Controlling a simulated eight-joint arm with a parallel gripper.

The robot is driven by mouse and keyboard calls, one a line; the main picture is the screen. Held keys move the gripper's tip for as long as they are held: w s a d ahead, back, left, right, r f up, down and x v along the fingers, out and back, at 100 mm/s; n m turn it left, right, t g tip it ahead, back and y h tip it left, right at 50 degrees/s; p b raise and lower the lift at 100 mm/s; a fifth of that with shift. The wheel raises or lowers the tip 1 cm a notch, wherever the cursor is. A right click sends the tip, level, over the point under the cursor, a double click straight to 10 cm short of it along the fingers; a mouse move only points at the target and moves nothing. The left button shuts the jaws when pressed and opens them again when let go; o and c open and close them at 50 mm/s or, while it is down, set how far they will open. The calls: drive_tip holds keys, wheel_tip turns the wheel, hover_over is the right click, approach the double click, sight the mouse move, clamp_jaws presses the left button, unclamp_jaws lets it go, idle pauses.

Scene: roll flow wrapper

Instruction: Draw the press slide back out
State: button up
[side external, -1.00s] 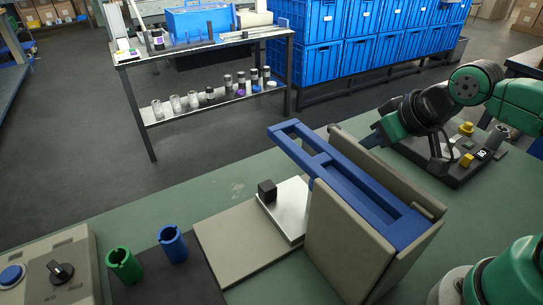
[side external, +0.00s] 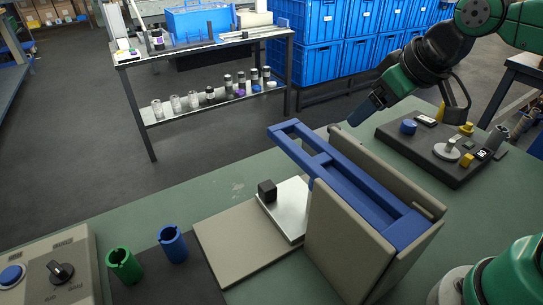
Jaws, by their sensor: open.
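The press has two upright beige side plates (side external: 345,235) with a blue frame (side external: 350,185) lying across between them. A silver slide plate (side external: 292,222) with a small black block (side external: 267,190) on it sticks out from the press over a beige base board (side external: 235,240). Whether part of the slide is inside the press is hidden by the near side plate. My gripper (side external: 362,112) is open, above and behind the far side of the press, apart from the slide and the block. Its fingers point down to the left.
A dark control panel (side external: 425,160) with knobs and yellow parts lies behind the press at right. A green cup (side external: 124,266) and a blue cup (side external: 172,244) stand at front left, near a grey switch box (side external: 55,270).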

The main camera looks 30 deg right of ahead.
drive_tip(key=w+a+r+n+g, duration=0.2)
drive_tip(key=w+a+n+g, duration=0.15)
drive_tip(key=n, duration=0.25)
drive_tip(key=n+g+h, duration=0.3)
drive_tip(key=n+h, duration=0.2)
drive_tip(key=n, duration=0.5)
hover_over(264, 187)
drive_tip(key=a, duration=0.2)
wheel_tip(264, 187, down, 13)
drive_tip(key=x, duration=0.4)
drive_tip(key=shift+a+f, duration=0.1)
drive_tip(key=shift+f, duration=0.35)
drive_tip(key=shift+d+f+y, duration=0.2)
drive_tip(key=shift+f+y, duration=0.1)
drive_tip(key=shift+f, duration=0.2)
clamp_jaws()
